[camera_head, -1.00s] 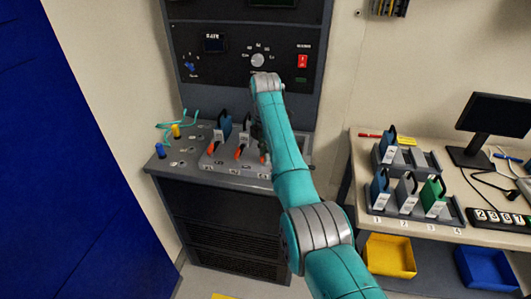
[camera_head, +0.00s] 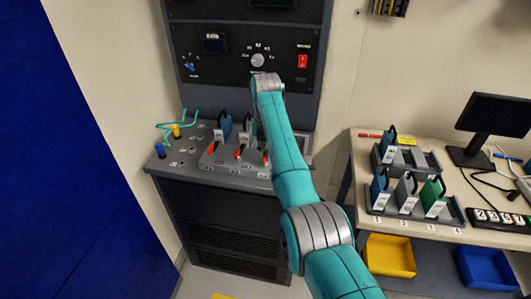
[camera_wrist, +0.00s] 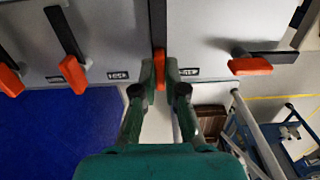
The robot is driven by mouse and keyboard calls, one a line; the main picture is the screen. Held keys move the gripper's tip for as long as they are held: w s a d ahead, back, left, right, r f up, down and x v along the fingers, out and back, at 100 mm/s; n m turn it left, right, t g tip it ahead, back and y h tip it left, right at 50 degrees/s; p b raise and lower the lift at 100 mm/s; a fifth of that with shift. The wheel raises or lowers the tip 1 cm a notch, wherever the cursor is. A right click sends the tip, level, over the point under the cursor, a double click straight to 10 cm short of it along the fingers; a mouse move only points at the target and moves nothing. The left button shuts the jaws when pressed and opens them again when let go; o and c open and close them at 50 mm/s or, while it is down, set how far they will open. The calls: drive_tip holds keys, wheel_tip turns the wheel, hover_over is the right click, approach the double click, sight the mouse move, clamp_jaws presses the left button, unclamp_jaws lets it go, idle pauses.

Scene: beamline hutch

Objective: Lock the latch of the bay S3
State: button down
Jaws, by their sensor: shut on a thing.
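In the wrist view my gripper (camera_wrist: 160,66) is shut on an orange-tipped black latch lever (camera_wrist: 158,48), its tip between the fingertips. That lever points straight down the picture. To its left are two more orange-tipped levers, a slanted one (camera_wrist: 72,72) and another at the picture's edge (camera_wrist: 10,80). To its right, a fourth lever (camera_wrist: 250,66) is turned sideways. LOCK labels (camera_wrist: 118,75) are on the grey front. In the head view the latch panel (camera_head: 222,162) sits on the console; my arm partly hides its right end. Bay numbers are too small to read.
Blue and yellow plugs (camera_head: 158,151) with a teal cable are at the console's left. A side table at right holds a module rack (camera_head: 450,212) and monitor (camera_head: 497,115). A yellow bin (camera_head: 390,255) is below.

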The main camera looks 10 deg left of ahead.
idle(0.3)
drive_tip(key=c, duration=1.2)
unclamp_jaws()
drive_tip(key=shift+c, duration=0.2)
drive_tip(key=shift+r, duration=0.15)
wheel_tip(320, 180, up, 7)
drive_tip(key=shift+r, duration=0.15)
